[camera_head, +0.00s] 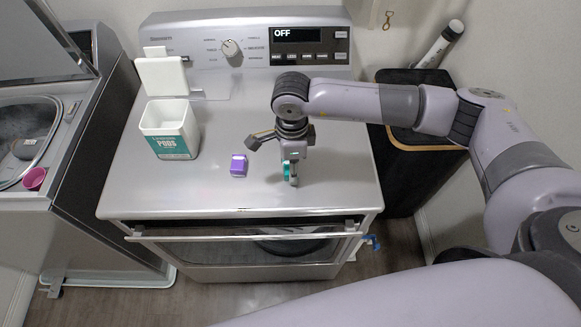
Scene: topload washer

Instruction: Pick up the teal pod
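The teal pod (286,170) stands on the top of the grey appliance, right of the purple pod (239,165). My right gripper (273,162) comes down over the teal pod from the right. Its fingers are spread: one reaches out to the left, and the other hangs down just beside the teal pod, partly hiding it. I cannot tell whether that finger touches the pod. My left gripper is not in view.
An open white tub (170,128) with a teal "PODS" label stands at the left of the appliance top, its lid (162,75) raised behind it. A control panel (245,45) rises at the back. An open washer with a pink cup (34,179) is at the left.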

